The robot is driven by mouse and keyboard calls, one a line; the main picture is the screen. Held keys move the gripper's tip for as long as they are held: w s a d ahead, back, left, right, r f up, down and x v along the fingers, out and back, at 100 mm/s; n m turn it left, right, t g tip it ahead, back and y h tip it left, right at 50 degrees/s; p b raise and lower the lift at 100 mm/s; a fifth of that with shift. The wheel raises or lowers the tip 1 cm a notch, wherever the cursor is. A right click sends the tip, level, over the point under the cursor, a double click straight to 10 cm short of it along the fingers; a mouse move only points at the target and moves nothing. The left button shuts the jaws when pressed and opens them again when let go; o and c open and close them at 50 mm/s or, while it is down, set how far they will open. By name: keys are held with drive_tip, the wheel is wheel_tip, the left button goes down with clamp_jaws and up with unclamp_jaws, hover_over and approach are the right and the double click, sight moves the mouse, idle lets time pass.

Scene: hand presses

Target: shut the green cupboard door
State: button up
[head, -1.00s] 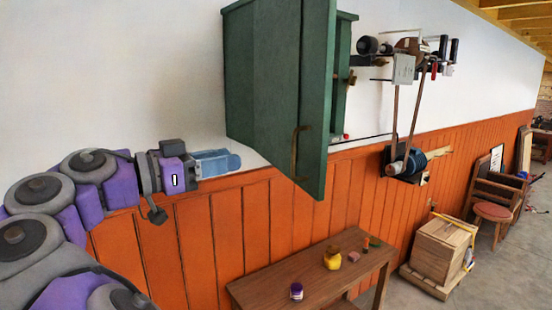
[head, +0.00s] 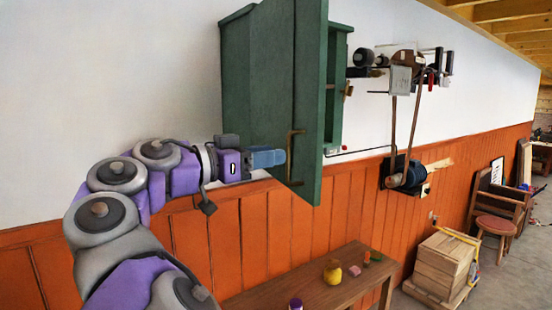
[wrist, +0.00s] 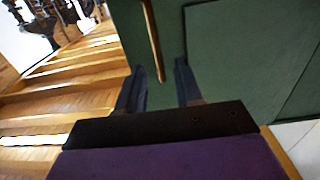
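The green cupboard (head: 250,90) hangs on the white wall. Its green door (head: 310,70) stands open, swung out from the wall, and part of the shelved inside shows beyond its right edge. A brass bar handle (head: 293,155) is on the door, upright; it also shows in the wrist view (wrist: 153,40). My gripper (head: 280,157) is just left of the handle, at about its height. In the wrist view its two fingertips (wrist: 158,72) are apart, with the handle ahead of them and the door (wrist: 172,20) behind.
A wooden table (head: 300,282) with a yellow pot (head: 332,273) and small items stands below. A wooden crate (head: 440,262) and stool (head: 496,226) stand further off on the floor.

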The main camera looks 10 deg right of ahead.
sight(288, 152)
drive_tip(key=x, duration=0.3)
drive_tip(key=shift+s+d, duration=0.15)
drive_tip(key=shift+d, duration=0.2)
drive_tip(key=shift+w+d, duration=0.3)
drive_tip(key=shift+d, duration=0.2)
drive_tip(key=shift+a, duration=1.05)
drive_tip(key=shift+d, duration=0.35)
drive_tip(key=c, duration=0.3)
drive_tip(key=shift+s+d, duration=0.1)
drive_tip(key=shift+d, duration=0.55)
clamp_jaws()
drive_tip(key=shift+a+r, duration=0.1)
drive_tip(key=shift+a, duration=0.2)
